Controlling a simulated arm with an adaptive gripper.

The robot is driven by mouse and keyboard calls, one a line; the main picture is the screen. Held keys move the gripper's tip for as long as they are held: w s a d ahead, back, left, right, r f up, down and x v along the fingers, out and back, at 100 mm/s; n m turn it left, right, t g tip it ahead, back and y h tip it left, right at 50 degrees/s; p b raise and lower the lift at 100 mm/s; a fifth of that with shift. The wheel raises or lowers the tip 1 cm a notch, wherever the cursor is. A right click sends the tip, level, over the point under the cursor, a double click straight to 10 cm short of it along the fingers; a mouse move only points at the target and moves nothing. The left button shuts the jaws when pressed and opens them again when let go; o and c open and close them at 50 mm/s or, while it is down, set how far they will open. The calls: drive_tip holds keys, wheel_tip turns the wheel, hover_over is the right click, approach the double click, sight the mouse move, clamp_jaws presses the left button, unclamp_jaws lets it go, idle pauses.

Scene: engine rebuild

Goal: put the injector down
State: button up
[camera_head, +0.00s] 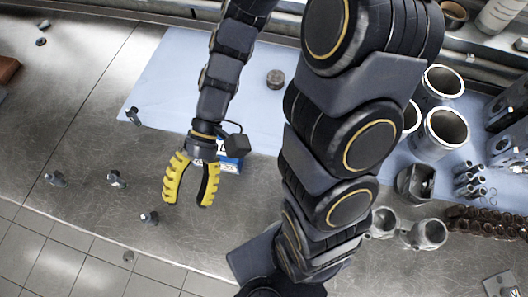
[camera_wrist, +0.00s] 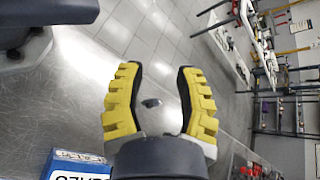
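My gripper (camera_head: 190,203) has yellow ribbed fingers, spread apart over the steel bench near its front edge. In the wrist view the fingers (camera_wrist: 158,68) are also apart, and nothing is held between them. A small dark part (camera_wrist: 150,102) shows in the gap, lying below on the bench. I cannot tell for sure which part is the injector. Small metal parts stand or lie on the bench left of my gripper: one close by (camera_head: 149,217), one farther left (camera_head: 116,179) and one at the far left (camera_head: 55,179).
A blue and white box (camera_head: 230,160) sits just behind my gripper. A pale blue mat (camera_head: 178,80) bears a dark round part (camera_head: 275,78) and a small part (camera_head: 133,116). Cylinder liners (camera_head: 444,132) and pistons (camera_head: 424,233) crowd the right. The left bench is mostly clear.

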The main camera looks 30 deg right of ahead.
drive_tip(key=s+d+r+t+h, duration=0.2)
drive_tip(key=d+r+t+h, duration=0.1)
drive_tip(key=d, duration=0.3)
drive_tip(key=s+d+r+n+t+h, duration=0.1)
drive_tip(key=s+d+r+t+h, duration=0.1)
drive_tip(key=d+h, duration=0.4)
wheel_tip(320, 180, up, 2)
drive_tip(key=shift+r+t, duration=0.25)
drive_tip(key=shift+t, duration=0.45)
